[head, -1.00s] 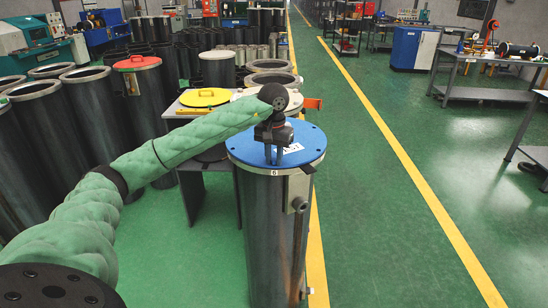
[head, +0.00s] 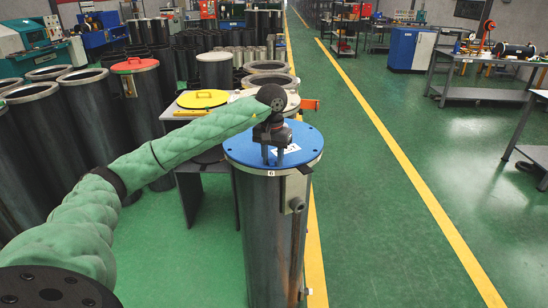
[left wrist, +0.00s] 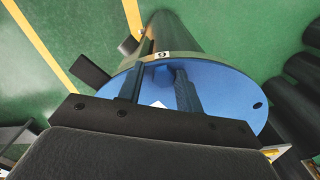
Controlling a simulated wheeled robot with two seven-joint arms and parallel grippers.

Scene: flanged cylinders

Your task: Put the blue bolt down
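The blue bolt (left wrist: 167,76) shows as a darker blue, faceted shape between the fingers in the left wrist view. It stands at the blue round lid (head: 300,150), which tops a dark flanged cylinder (head: 268,230) marked 6. My left gripper (head: 273,157) points down over the lid, fingertips close to its surface. Its fingers (left wrist: 160,88) are apart, with blue showing between them and a gap beside the bolt. In the head view the gripper hides the bolt. My right gripper is in neither view.
A table with a yellow lid (head: 203,98) stands behind the cylinder. Many dark open cylinders crowd the left, one with a red lid (head: 135,64). A yellow floor line (head: 400,155) and open green floor lie to the right, with workbenches (head: 480,92) beyond.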

